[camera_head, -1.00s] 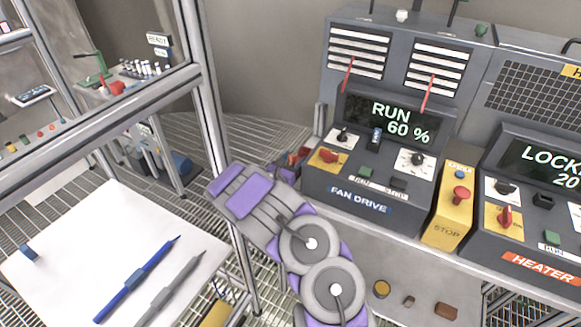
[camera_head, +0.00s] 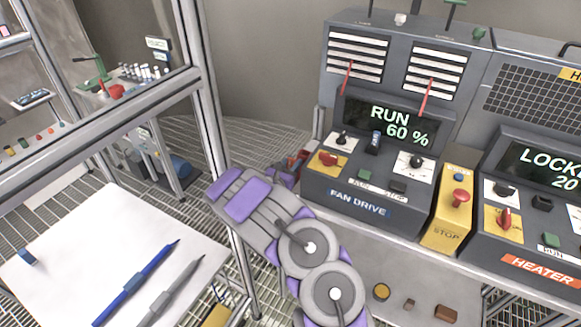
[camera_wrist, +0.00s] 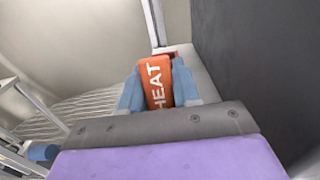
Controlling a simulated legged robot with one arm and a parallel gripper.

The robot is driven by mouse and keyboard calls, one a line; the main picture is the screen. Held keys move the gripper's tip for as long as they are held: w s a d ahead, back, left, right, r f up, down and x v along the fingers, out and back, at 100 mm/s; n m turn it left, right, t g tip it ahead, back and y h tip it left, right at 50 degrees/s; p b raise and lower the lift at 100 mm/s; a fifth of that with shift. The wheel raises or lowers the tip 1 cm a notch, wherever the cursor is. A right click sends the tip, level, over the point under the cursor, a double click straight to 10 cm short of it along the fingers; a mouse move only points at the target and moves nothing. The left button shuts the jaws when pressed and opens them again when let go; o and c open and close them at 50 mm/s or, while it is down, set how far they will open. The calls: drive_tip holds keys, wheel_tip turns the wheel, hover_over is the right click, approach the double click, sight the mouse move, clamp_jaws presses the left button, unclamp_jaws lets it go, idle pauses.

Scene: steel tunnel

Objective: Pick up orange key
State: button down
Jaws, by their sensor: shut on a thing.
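The orange key (camera_wrist: 157,86), a tag with white letters reading HEAT, sits between the blue fingers of my gripper (camera_wrist: 158,92) in the wrist view. The fingers are closed against its two sides. A small red part (camera_wrist: 170,52) shows just behind the tag. In the head view, my arm reaches forward to the left side of the FAN DRIVE console (camera_head: 345,207). My gripper (camera_head: 288,172) is only partly seen there, behind my arm, and the key cannot be made out clearly.
A dark wall (camera_wrist: 255,70) stands close at the right in the wrist view. A metal frame post (camera_head: 207,100) stands left of my arm. A white table (camera_head: 80,250) holds a blue pen (camera_head: 137,280) and a grey pen (camera_head: 172,288). Grated floor lies below.

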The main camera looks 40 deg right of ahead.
wheel_tip(320, 180, up, 10)
drive_tip(key=p, duration=0.2)
